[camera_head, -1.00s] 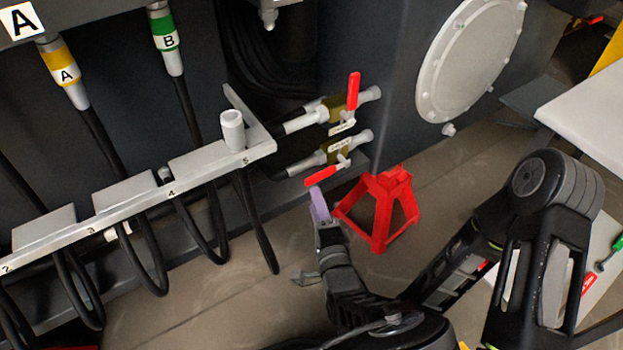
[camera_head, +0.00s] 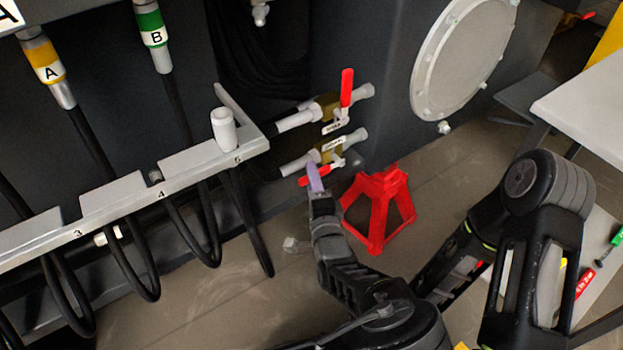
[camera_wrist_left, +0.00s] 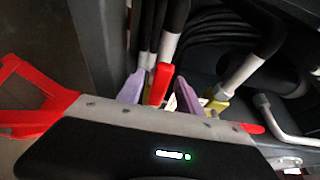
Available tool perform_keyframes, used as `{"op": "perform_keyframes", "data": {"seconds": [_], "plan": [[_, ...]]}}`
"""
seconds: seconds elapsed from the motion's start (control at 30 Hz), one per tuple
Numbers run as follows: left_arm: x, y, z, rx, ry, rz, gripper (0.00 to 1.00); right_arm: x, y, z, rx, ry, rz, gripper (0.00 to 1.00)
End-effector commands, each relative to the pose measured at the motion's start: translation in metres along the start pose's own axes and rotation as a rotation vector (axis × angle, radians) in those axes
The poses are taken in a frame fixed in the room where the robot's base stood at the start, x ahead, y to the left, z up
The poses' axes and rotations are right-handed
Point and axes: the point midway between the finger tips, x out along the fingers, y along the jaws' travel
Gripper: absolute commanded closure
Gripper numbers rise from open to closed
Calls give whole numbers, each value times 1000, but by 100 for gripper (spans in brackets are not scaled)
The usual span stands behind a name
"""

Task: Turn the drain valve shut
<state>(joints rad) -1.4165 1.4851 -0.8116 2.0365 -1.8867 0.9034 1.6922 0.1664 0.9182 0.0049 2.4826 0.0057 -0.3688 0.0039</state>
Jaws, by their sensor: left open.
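Two brass valves with red levers sit one above the other on the dark chassis wall. The upper valve (camera_head: 327,106) has its red lever (camera_head: 347,88) standing upright. The lower valve (camera_head: 328,150) has its red lever (camera_head: 304,182) pointing left and slightly down. Each has a small tag that I cannot read surely. My left gripper (camera_head: 314,176) is open at the lower lever, its purple finger overlapping it. In the left wrist view the two purple fingers (camera_wrist_left: 160,80) stand on either side of a red lever (camera_wrist_left: 159,88); contact is unclear. My right gripper is not in view.
A red jack stand (camera_head: 377,207) stands close to the right of my gripper and shows at left in the wrist view (camera_wrist_left: 30,122). A numbered hose rack (camera_head: 128,201) with hanging black hoses is at left. A round cover (camera_head: 463,58) and a pale table (camera_head: 590,105) are at right.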

Motion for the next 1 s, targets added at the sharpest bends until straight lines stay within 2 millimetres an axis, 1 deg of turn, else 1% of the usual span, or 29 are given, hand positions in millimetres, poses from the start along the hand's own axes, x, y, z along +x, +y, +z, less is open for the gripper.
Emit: {"op": "perform_keyframes", "data": {"seconds": [0.1,0.37,0.9,1.0], "plan": [[8,0,0,-1,-1,-1,57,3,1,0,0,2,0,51],[9,0,0,-1,-1,0,57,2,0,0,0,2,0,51],[9,0,0,0,-1,0,100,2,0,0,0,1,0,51],[9,0,0,0,-1,0,100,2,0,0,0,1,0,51]]}}
